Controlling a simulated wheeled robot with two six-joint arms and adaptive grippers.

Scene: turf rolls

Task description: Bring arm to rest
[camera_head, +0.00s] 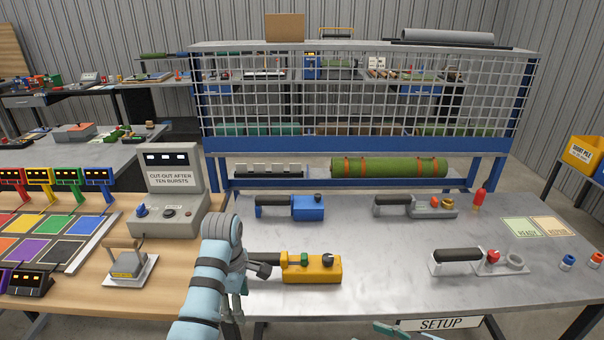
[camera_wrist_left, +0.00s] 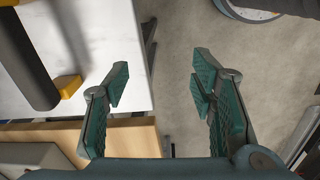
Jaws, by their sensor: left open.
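My left arm comes in from the bottom left in the head view, light blue with dark bands. Its gripper (camera_head: 238,303) hangs by the bench's front edge, partly hidden by the arm. In the left wrist view the left gripper (camera_wrist_left: 161,78) is open and empty, its teal-padded fingers wide apart with bare floor between them. The yellow tool (camera_head: 315,269) with a black handle lies just right of the left wrist; a black handle (camera_wrist_left: 25,60) shows at the wrist view's top left. A teal piece (camera_head: 390,330) at the bottom edge looks like part of my right gripper; its jaws are unclear.
The metal bench (camera_head: 375,275) carries a blue tool (camera_head: 308,208), a grey tool (camera_head: 420,207) and a black-handled tool (camera_head: 458,255). A grey console (camera_head: 170,190) stands left on a wooden bench. A mesh rack (camera_head: 365,95) rises behind. The bench's front middle is clear.

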